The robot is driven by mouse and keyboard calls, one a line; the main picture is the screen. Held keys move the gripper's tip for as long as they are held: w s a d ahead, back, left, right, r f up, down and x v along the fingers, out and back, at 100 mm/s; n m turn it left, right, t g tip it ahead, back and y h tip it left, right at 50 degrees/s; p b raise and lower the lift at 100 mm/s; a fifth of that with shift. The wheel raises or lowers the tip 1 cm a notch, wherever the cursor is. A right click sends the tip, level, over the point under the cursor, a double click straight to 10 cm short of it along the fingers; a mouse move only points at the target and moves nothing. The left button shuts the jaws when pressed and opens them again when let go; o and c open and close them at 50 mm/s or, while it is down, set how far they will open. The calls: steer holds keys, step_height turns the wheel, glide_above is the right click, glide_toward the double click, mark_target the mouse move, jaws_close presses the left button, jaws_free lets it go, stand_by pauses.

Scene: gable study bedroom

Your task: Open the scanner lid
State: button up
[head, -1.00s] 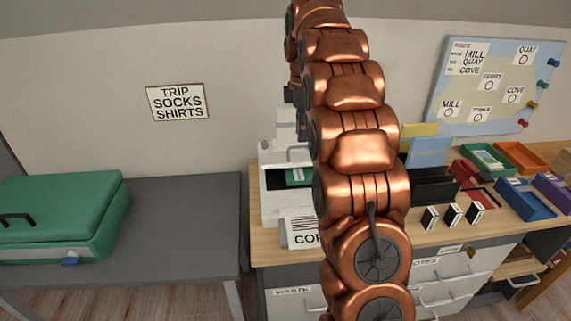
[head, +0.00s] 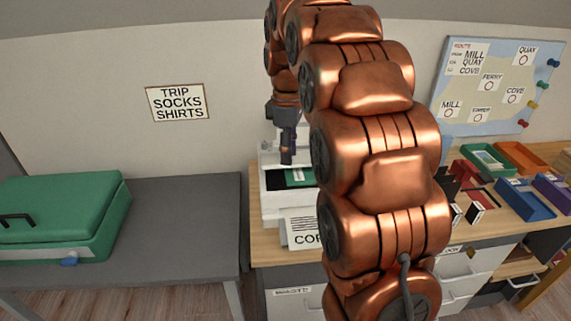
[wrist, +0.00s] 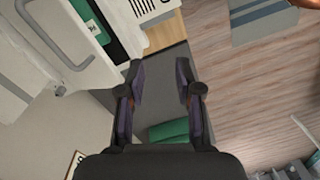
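The white scanner (head: 270,204) stands at the left end of the wooden desk, partly hidden behind my arm in the head view. A green sheet shows in its dark opening. In the wrist view the scanner (wrist: 120,37) is at the upper left, with a white panel carrying a grey bar handle (wrist: 62,75). I cannot tell the lid's exact angle. My gripper (head: 288,153) points down over the scanner's back part in the head view. In the wrist view my gripper (wrist: 159,78) is open and empty, its fingers to the right of the handle and apart from it.
A grey table (head: 188,215) with a green suitcase (head: 70,208) stands left of the desk. Coloured trays (head: 525,200) and small dark boxes are on the desk's right. The grey table's right half is clear.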

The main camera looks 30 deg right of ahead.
steer(key=shift+m, duration=0.8)
steer(key=shift+s+a+f, duration=0.15)
steer(key=shift+s+a, duration=0.65)
steer(key=shift+s, duration=0.2)
steer(key=shift+s+a+f, duration=0.1)
steer(key=shift+s+a, duration=0.65)
steer(key=shift+s, duration=0.25)
